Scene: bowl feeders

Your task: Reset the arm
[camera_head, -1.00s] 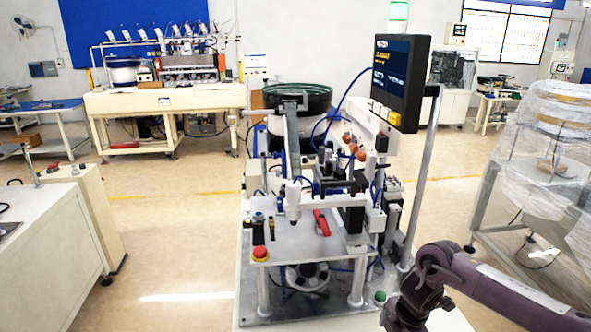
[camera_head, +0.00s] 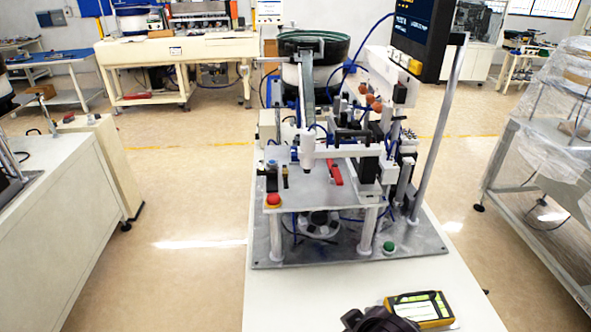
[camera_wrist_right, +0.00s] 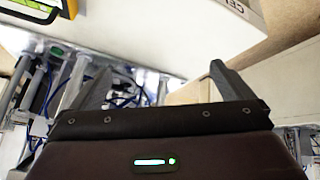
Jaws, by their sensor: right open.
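My right gripper (camera_wrist_right: 162,80) shows in the right wrist view with its two grey fingers spread wide and nothing between them. In the head view only a dark part of my right arm (camera_head: 377,321) shows at the bottom edge, beside a yellow handheld device (camera_head: 421,308) on the white table (camera_head: 300,300). The device's edge also shows at the top left of the right wrist view (camera_wrist_right: 60,13). The bowl feeder machine (camera_head: 345,243) stands on the table behind the arm, apart from it. My left gripper is not in view.
The feeder machine has a green-rimmed bowl (camera_head: 313,42), a red button (camera_head: 273,200), a green button (camera_head: 389,247) and a monitor (camera_head: 423,40) on a post. A white cabinet (camera_head: 75,215) stands left, a wrapped rack (camera_head: 550,150) right. The table's front is mostly clear.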

